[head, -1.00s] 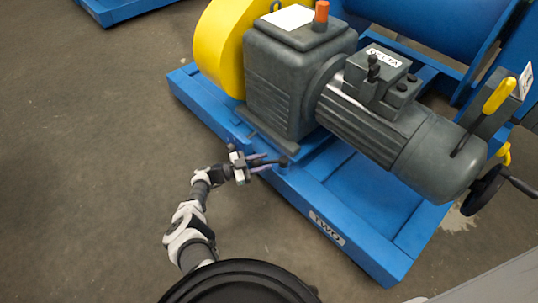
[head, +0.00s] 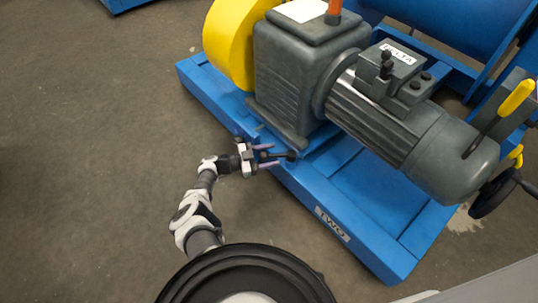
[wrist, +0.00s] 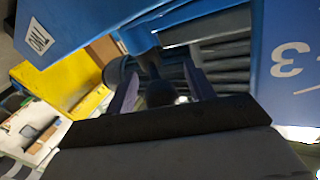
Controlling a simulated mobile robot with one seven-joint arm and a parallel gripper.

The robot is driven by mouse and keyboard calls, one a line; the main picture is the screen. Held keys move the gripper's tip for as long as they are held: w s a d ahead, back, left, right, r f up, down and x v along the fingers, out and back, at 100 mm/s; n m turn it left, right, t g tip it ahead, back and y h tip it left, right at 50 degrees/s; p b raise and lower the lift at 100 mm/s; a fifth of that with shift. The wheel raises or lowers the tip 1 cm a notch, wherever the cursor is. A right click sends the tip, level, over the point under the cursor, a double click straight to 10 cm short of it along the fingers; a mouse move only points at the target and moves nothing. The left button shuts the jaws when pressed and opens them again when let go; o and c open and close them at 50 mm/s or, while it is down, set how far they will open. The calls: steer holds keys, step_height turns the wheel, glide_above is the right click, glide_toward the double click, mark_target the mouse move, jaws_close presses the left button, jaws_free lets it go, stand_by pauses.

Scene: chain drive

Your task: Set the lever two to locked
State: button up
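A blue base frame (head: 300,190) with a white label "TWO" (head: 332,225) carries the motor and gearbox. A short black lever with a round knob (head: 291,156) shows at the frame's near edge, below the gearbox. My gripper (head: 267,156) is beside that edge, its purple fingers apart, with the dark rod seen between them. In the wrist view the dark knob (wrist: 160,94) lies between the two fingers (wrist: 163,90), with space visible on both sides. Where the lever joins the frame is unclear, and I see no locked marking.
A grey gearbox (head: 297,80) and ribbed motor (head: 400,130) stand above the frame, with a yellow guard (head: 232,40) behind. A yellow-handled lever (head: 517,97) and black handwheel (head: 490,195) are at right. Floor at left is clear.

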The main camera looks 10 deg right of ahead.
steer(key=shift+a, duration=0.1)
steer(key=a+b, duration=0.2)
steer(key=a, duration=1.1)
steer(key=shift+a, duration=0.35)
steer(key=shift+s, duration=0.1)
